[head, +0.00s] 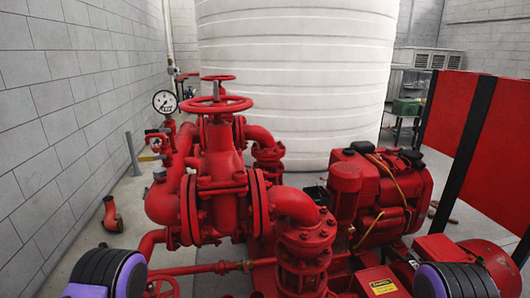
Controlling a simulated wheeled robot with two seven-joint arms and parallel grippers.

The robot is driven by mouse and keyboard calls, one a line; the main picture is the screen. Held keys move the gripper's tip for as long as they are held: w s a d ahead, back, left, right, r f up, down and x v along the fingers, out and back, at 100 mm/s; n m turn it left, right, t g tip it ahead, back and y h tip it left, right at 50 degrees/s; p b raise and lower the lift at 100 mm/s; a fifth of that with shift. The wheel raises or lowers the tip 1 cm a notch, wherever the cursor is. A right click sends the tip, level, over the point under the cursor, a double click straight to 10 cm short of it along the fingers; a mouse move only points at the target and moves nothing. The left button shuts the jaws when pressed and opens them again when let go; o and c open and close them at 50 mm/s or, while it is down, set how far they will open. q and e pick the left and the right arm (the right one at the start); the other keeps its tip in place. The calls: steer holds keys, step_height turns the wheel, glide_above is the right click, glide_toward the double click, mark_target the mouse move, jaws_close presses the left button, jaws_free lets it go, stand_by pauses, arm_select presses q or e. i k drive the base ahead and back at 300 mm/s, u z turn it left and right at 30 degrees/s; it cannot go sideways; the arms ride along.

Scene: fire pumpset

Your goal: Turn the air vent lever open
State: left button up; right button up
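A small red valve with a handle (158,137) sits on the pipework just below the white pressure gauge (165,102). It may be the air vent lever, but it is too small to tell, and so is its position. The red pump assembly (222,175) with its large handwheel (216,104) fills the middle of the head view. Only parts of my two arms show, in the bottom left and bottom right corners. Neither gripper is in view.
A red engine (385,195) stands to the right, with red panels (495,155) beyond it. A large white tank (295,75) is behind. A grey block wall (60,110) bounds the left. A loose red pipe elbow (112,215) lies on the floor there.

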mark_target(163, 157)
steer(key=z, duration=3.15)
steer(key=k, duration=1.6)
steer(key=u, duration=1.2)
